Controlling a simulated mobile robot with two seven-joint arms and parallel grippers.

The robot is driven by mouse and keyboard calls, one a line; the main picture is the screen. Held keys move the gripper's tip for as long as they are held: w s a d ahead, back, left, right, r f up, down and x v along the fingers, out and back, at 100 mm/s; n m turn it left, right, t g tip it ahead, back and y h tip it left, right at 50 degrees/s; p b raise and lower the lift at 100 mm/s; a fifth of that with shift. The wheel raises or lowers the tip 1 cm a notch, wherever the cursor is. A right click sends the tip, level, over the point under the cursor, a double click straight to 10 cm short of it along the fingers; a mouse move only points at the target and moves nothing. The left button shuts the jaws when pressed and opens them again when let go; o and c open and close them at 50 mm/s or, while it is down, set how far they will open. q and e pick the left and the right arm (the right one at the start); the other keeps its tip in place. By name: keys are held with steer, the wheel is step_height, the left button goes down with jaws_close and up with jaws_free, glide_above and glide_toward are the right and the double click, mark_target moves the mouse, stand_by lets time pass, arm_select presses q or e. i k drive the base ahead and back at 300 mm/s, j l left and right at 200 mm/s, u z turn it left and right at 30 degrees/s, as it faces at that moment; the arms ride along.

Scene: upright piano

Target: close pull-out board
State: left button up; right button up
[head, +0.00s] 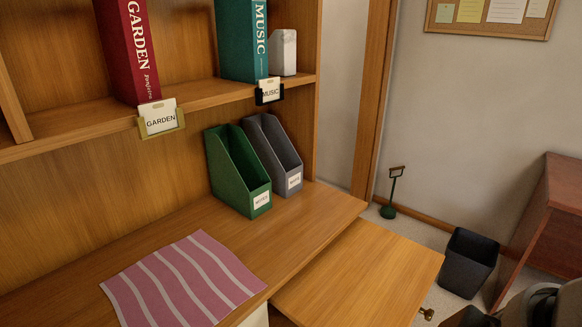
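The pull-out board (362,272) is a flat wooden panel sticking out from under the desk top (310,212), toward the lower right. Dark and grey parts of my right arm come in at the lower right corner, to the right of the knob. The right fingertips cannot be made out, so I cannot tell whether they are open or touch anything. My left gripper is not in view.
A pink striped cloth (183,280) and a green file holder (237,172) and grey file holder (273,153) are on the desk top. A dark waste bin (468,263) stands on the floor right of the board. The board's top is clear.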

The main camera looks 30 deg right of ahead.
mark_target(369, 275)
steer(key=z, duration=0.4)
steer(key=i+l+z, duration=0.1)
steer(key=z, duration=0.3)
steer(key=i+z, duration=0.1)
steer(key=z, duration=0.7)
steer(key=i+z, duration=0.15)
steer(key=z, duration=0.25)
